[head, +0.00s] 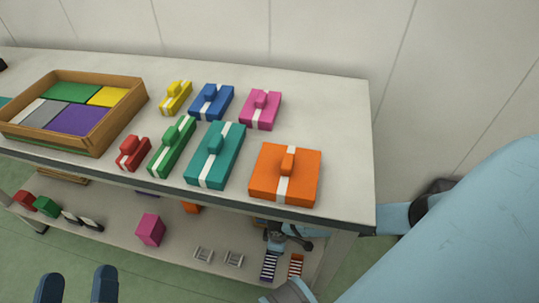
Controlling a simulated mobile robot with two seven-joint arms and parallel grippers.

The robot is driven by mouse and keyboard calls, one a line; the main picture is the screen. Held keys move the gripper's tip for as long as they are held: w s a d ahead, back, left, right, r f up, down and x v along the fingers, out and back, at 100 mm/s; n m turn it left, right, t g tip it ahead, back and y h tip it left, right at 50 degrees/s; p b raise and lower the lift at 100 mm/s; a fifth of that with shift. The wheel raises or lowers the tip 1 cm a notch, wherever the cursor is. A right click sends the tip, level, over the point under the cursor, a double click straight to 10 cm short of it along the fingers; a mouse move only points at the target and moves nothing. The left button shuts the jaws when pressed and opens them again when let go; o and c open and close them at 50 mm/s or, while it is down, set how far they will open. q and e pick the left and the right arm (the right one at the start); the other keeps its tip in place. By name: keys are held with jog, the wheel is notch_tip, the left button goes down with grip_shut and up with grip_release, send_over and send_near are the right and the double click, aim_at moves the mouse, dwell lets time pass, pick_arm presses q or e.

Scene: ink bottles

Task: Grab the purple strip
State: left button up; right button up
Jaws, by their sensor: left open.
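A flat purple piece (78,119) lies in the wooden tray (122,121) at the left of the tabletop, beside grey, green and yellow pieces. A small purple bit (146,193) also shows on the lower shelf, mostly hidden by the table edge. I cannot tell if either is a strip. My left gripper (77,287) is open at the bottom left, its two dark blue fingers apart with nothing between them. It is in front of the table, apart from both purple things.
Several coloured blocks with white bands, such as an orange one (261,173) and a teal one (207,170), stand right of the tray. The lower shelf holds a magenta cube (150,230), white racks and striped pieces. The tabletop's right end is clear.

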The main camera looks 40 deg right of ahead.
aim_at(269, 265)
notch_tip(269, 265, down, 4)
jog(key=shift+f+b, duration=0.1)
jog(key=shift+b, duration=0.75)
pick_arm(q)
notch_tip(269, 265, down, 4)
jog(key=shift+w+d+r+g, duration=0.15)
jog(key=shift+g, duration=0.55)
pick_arm(e)
grip_shut()
pick_arm(q)
jog(key=shift+r, duration=0.1)
pick_arm(e)
jog(key=shift+r, duration=0.2)
